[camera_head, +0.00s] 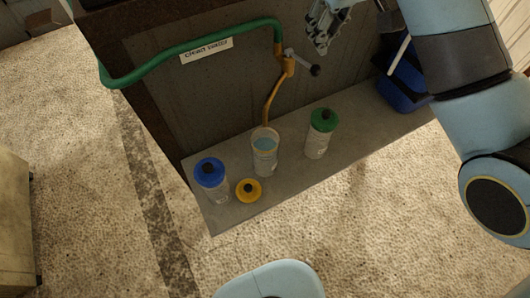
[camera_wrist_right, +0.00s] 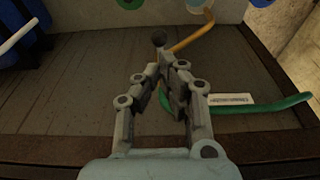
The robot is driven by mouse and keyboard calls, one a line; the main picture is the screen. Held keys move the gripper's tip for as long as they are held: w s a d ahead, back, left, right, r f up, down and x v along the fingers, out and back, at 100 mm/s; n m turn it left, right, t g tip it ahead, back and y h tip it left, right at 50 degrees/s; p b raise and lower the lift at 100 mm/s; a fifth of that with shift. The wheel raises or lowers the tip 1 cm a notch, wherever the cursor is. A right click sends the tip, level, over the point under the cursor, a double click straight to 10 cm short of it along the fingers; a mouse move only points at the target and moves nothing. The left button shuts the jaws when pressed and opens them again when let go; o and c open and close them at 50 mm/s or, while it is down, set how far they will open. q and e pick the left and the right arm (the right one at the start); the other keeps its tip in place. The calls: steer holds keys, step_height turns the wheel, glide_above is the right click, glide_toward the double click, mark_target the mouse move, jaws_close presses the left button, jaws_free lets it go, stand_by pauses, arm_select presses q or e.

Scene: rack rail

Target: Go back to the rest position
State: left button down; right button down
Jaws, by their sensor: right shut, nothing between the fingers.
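My right gripper (camera_head: 322,36) is at the top of the head view, in front of the grey panel and a little above and right of the tap. In the right wrist view my right gripper (camera_wrist_right: 162,92) has its fingers closed together, with nothing held. The tap (camera_head: 287,66) has a copper spout and a dark lever with a round knob (camera_head: 314,71). The knob also shows just beyond the fingertips in the right wrist view (camera_wrist_right: 158,38). My left gripper is in neither view.
On the grey ledge stand an open bottle (camera_head: 264,158) under the spout, a blue-capped bottle (camera_head: 211,178) and a green-capped bottle (camera_head: 319,138). A yellow cap (camera_head: 249,190) lies there. A blue bin (camera_head: 404,90) is at right. A green pipe (camera_head: 170,56) crosses the panel.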

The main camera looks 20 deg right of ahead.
steer(key=shift+r, duration=0.3)
steer(key=s+f+t+h, duration=0.1)
steer(key=s+f, duration=0.1)
steer(key=s, duration=0.7)
steer(key=s+f, duration=0.2)
steer(key=s, duration=0.8)
steer(key=s+d+f+g+b, duration=0.15)
steer(key=f+b, duration=0.55)
steer(key=f, duration=1.5)
steer(key=s+d+f+b, duration=0.2)
steer(key=f+b, duration=0.6)
steer(key=f, duration=1.3)
steer(key=s+f+b, duration=0.4)
steer(key=s+f, duration=0.4)
steer(key=f, duration=0.3)
steer(key=s+f+b, duration=0.5)
steer(key=s+f, duration=0.4)
steer(key=f, duration=0.3)
steer(key=shift+s+d+f+g, duration=0.25)
steer(key=shift+s+d+g, duration=0.1)
steer(key=shift+g, duration=0.1)
